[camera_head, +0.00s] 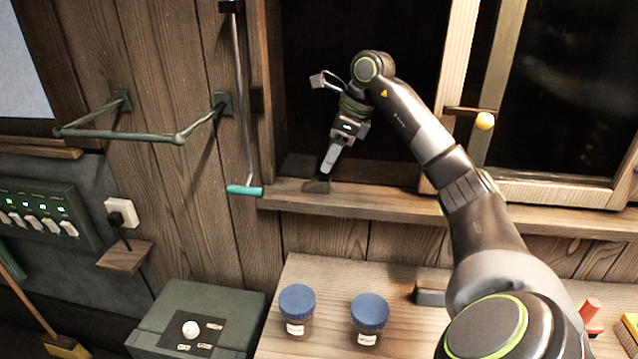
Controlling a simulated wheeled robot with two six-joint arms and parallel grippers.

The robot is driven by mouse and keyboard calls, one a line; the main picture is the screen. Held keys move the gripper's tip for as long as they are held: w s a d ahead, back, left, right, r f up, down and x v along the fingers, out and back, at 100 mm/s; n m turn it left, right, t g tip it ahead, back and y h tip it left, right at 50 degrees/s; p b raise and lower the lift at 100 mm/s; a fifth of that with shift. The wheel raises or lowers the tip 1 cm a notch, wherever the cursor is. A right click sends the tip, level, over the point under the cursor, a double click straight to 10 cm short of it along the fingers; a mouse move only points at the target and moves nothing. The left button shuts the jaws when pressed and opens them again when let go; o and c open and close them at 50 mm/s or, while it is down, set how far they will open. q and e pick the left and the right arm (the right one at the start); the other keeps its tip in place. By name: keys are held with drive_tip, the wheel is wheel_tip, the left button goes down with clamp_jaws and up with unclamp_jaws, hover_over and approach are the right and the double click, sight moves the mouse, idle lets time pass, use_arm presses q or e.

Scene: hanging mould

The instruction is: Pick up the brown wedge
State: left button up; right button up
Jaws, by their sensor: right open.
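A small dark brown wedge (316,186) lies on the wooden window sill, near the left end of the opening. My right gripper (328,166) points down just above the wedge, with its fingertips close to the wedge's upper right side. Its jaws are open; from this angle the fingers overlap, and I cannot tell whether they touch the wedge or straddle it. My left gripper is out of view.
The window frame's left post (268,100) stands close to the gripper, and a rod with a teal handle (245,190) hangs beside it. Below the sill, two blue-lidded jars (297,301) (369,311) stand on a wooden bench (335,275). A green box (200,305) stands left.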

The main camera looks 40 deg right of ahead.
sight(319, 178)
drive_tip(key=p+x, duration=0.1)
drive_tip(key=x, duration=0.3)
drive_tip(key=shift+a+f, duration=0.25)
drive_tip(key=shift+f, duration=0.1)
drive_tip(key=shift+w+f, duration=0.2)
drive_tip(key=shift+f, duration=0.2)
drive_tip(key=c, duration=1.1)
drive_tip(key=shift+o, duration=0.2)
